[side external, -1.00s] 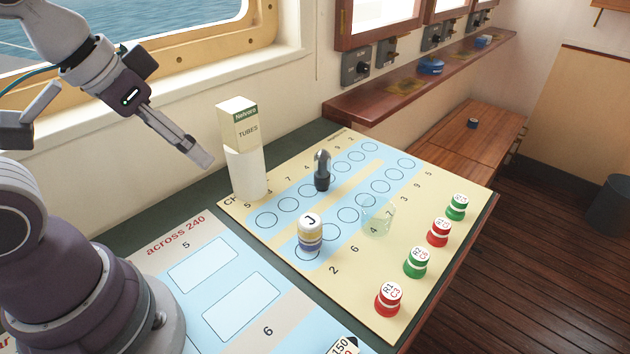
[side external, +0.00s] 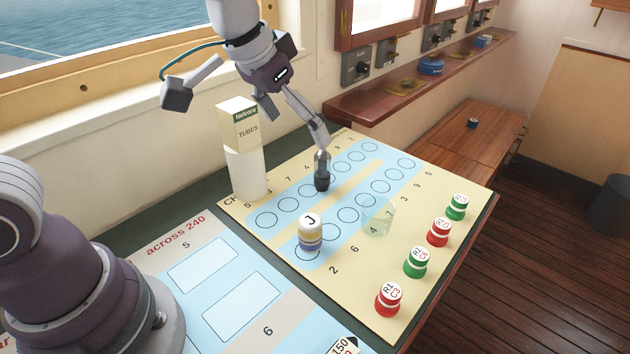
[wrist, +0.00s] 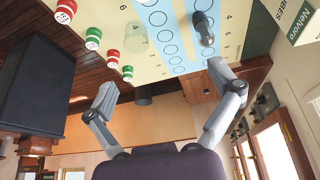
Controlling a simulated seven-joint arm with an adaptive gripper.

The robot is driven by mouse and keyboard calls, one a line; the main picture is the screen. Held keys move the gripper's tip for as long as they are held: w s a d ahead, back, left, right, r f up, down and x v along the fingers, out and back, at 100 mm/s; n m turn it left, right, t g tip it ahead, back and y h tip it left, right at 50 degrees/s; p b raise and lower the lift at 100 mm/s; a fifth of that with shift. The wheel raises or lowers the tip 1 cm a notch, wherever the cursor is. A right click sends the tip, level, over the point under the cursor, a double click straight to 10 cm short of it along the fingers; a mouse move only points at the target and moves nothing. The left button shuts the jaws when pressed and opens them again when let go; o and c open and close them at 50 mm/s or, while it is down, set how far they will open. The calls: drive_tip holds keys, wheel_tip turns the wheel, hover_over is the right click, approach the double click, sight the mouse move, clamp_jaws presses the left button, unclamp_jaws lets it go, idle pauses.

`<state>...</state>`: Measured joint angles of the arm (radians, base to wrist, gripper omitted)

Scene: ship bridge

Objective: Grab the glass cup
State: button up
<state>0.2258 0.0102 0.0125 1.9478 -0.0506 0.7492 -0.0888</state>
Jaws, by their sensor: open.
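The glass cup (side external: 377,216) is clear with a faint green tint. It stands on the cream and blue board between the circle rows and the red and green pieces. In the wrist view the cup (wrist: 135,37) shows near the top, beside the pieces. My gripper (side external: 322,143) is up and behind the cup in the side view, above the dark bottle. In the wrist view my gripper (wrist: 162,77) has its two fingers wide apart with nothing between them.
A white tube with a "Nelvoro TUBES" box (side external: 240,130) stands to the left. A piece marked J (side external: 311,235) is left of the cup. Several red and green pieces (side external: 438,232) line the right edge.

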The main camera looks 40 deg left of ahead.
approach(378, 210)
drive_tip(key=shift+m+g, duration=0.3)
drive_tip(key=shift+m, duration=0.1)
drive_tip(key=x, duration=0.5)
drive_tip(key=d+x, duration=0.1)
drive_tip(key=x, duration=0.1)
drive_tip(key=shift+s+d+f, duration=0.1)
drive_tip(key=shift+s+f, duration=0.15)
drive_tip(key=shift+f, duration=0.05)
drive_tip(key=shift+c, duration=0.3)
drive_tip(key=c, duration=1.2)
